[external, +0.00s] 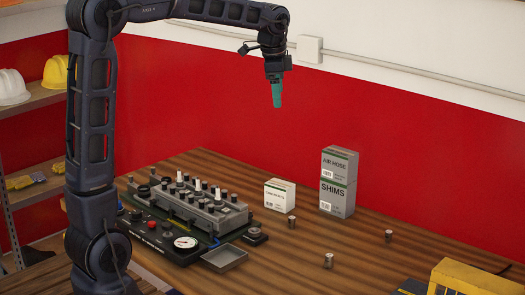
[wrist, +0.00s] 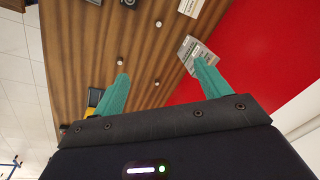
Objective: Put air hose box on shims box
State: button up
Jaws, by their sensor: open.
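The grey air hose box (external: 340,163) rests on top of the grey shims box (external: 337,197) on the wooden table, near the red wall. The two boxes look closely stacked and upright. In the wrist view the stack shows as a grey shape (wrist: 187,50), partly hidden behind the right finger; I cannot tell the two boxes apart there. My gripper (external: 277,101) is high above the table, up and to the left of the stack, pointing down and clear of it. Its teal fingers (wrist: 160,88) are apart in the wrist view, with nothing between them.
A small white box (external: 280,196) stands left of the stack. Several small metal cylinders (external: 328,260) stand around the table. An engine trainer (external: 185,215) with a gauge and an open tray fills the left. A yellow case (external: 468,279) is at the front right. Table space before the stack is mostly free.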

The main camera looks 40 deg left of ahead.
jog(key=s+a+n+t, duration=0.1)
jog(key=s+n, duration=0.2)
jog(key=s, duration=0.7)
jog(key=s+a+n, duration=0.2)
jog(key=s+n, duration=0.1)
jog(key=s, duration=0.7)
jog(key=s+f+n, duration=0.2)
jog(key=s+f, duration=0.2)
jog(key=s, duration=0.3)
jog(key=s+a+f+n+t, duration=0.1)
jog(key=s+f+n, duration=0.1)
jog(key=s+f, duration=0.2)
jog(key=s, duration=0.3)
jog(key=shift+s+t, duration=0.3)
jog(key=shift+s, duration=0.05)
jog(key=shift+o, duration=0.4)
jog(key=shift+f, duration=0.1)
